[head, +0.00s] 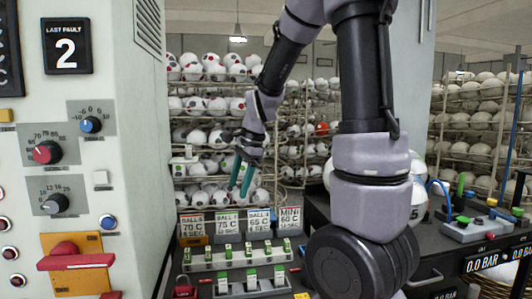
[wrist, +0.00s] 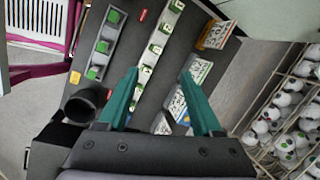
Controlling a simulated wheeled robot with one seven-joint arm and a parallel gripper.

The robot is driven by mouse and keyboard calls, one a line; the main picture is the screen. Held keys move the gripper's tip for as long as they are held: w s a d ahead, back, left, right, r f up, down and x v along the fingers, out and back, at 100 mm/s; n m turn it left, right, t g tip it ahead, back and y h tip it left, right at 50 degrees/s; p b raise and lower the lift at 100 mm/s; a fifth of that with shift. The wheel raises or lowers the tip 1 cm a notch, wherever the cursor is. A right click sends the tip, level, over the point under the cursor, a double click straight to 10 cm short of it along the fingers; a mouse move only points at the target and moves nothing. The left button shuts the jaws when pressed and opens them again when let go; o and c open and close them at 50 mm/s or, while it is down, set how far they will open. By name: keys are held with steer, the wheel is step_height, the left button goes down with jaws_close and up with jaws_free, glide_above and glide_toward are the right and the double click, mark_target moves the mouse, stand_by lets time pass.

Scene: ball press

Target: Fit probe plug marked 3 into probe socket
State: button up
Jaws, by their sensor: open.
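My gripper (head: 240,174) has two teal fingers and hangs in the air above the back of the dark bench. In the wrist view my gripper (wrist: 158,76) is open with nothing between its fingers. Green-and-white plugs (head: 251,252) stand in a long pale rack (head: 205,265); the wrist view shows this rack (wrist: 139,78) beyond and between the fingers. Shorter rack (head: 237,290) in front holds several more green-topped plugs (head: 251,279); it also shows in the wrist view (wrist: 103,48). I cannot identify the probe socket.
Printed cards (head: 259,221) stand behind the racks. A control cabinet (head: 130,180) with knobs and a red lever (head: 75,261) borders the left. Ball shelves (head: 200,105) stand behind. A black round cup (wrist: 85,103) sits near the short rack.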

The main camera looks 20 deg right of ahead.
steer(key=s+d+r+n+t, duration=0.3)
steer(key=s+r+n+t, duration=0.2)
steer(key=s+r+n, duration=0.6)
steer(key=s+r, duration=0.2)
steer(key=s, duration=0.2)
steer(key=shift+s+r+n+h, duration=0.3)
steer(key=shift+s, duration=0.05)
steer(key=shift+c, duration=1.3)
steer(key=shift+a, duration=0.2)
